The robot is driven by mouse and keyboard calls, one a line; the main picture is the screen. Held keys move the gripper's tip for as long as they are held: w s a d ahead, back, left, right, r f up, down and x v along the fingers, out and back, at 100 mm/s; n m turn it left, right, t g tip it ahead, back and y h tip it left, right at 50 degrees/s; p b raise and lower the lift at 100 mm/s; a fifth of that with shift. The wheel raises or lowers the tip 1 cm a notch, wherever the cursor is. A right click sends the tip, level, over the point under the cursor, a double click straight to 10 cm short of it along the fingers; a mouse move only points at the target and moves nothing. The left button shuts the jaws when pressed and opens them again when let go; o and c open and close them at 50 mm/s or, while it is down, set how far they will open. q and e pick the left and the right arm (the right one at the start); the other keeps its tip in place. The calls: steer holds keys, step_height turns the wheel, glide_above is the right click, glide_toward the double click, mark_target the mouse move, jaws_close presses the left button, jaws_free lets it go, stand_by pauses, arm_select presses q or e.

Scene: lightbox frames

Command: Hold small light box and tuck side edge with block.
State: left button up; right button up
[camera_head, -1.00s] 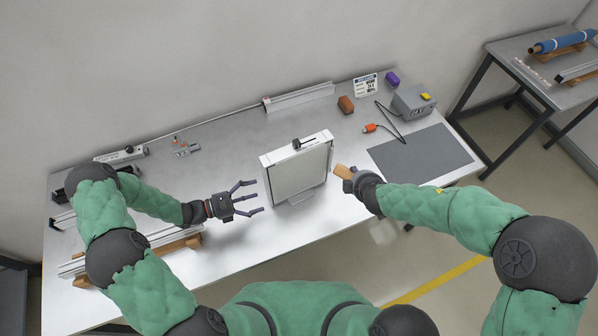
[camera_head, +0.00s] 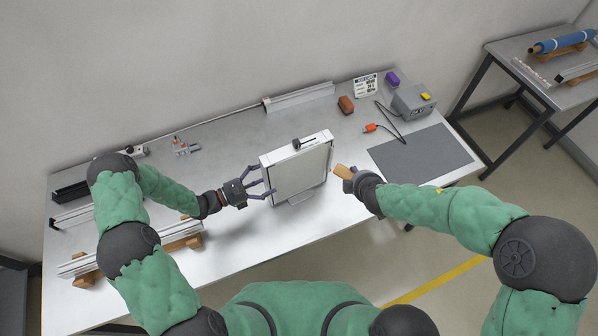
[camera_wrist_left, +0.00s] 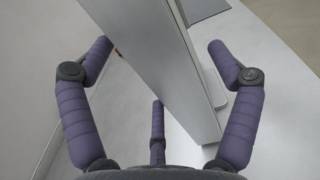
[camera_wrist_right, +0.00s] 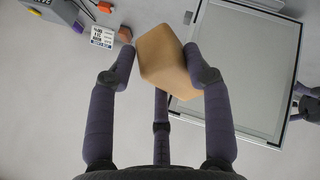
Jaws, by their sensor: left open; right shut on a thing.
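The small light box (camera_head: 300,170) stands upright on the table, a white frame around a pale grey panel. In the left wrist view its white side (camera_wrist_left: 175,75) stands between my open fingers. My left gripper (camera_head: 266,183) is open at the box's left edge, its fingers on either side of that edge; I cannot tell whether they touch it. My right gripper (camera_head: 350,178) is shut on a tan block (camera_head: 343,171), held to the right of the box. In the right wrist view the block (camera_wrist_right: 163,58) sits between the fingers, apart from the frame in the head view.
Aluminium rails on wooden supports (camera_head: 180,243) lie at the left. The front middle table is clear.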

mark_target(279, 173)
arm_select(q)
steer(key=shift+x, duration=2.7)
steer(key=shift+c, duration=0.3)
steer(key=shift+c, duration=0.7)
steer(key=c, duration=1.2)
